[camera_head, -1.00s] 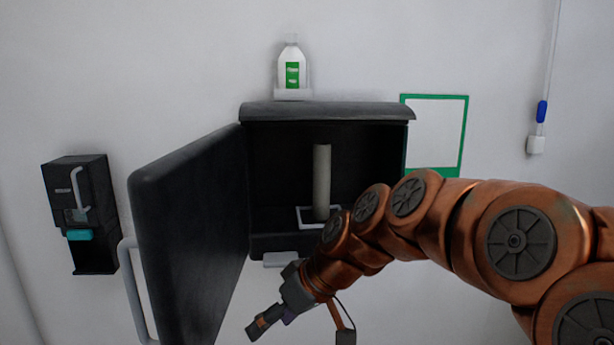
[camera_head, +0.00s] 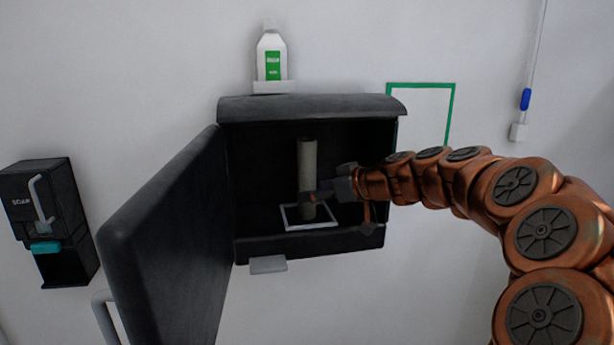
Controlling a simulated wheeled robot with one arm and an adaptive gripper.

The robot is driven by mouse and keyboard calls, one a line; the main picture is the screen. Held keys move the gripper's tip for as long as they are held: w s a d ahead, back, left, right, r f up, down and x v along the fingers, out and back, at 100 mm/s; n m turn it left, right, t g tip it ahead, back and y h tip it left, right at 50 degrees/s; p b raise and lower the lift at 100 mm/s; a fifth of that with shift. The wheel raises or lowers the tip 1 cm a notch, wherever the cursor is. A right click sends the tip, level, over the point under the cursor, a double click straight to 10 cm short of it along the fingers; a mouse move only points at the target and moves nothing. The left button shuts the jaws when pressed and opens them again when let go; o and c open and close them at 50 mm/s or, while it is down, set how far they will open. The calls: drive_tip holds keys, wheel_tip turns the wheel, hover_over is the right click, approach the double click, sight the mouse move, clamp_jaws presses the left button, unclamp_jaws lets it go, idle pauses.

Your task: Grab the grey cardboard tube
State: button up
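The grey cardboard tube (camera_head: 307,160) stands upright inside the open black wall cabinet (camera_head: 312,106), within a white square outline (camera_head: 292,226) on its floor. My gripper (camera_head: 306,198) reaches into the cabinet from the right. Its fingers are at the lower part of the tube and overlap it in the picture. I cannot tell whether they touch it, stand in front of it or lie around it. The finger gap is too small and dark to make out.
The cabinet door (camera_head: 165,235) hangs open to the left. A soap dispenser (camera_head: 48,215) is on the wall further left. A white bottle (camera_head: 271,55) stands on a small shelf above the cabinet. A green frame (camera_head: 422,86) is on the wall at the right.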

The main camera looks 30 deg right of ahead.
drive_tip(key=shift+p+x, duration=0.6)
drive_tip(key=shift+x, duration=1.25)
drive_tip(key=shift+d, duration=0.2)
drive_tip(key=c, duration=1.1)
drive_tip(key=shift+o, duration=0.2)
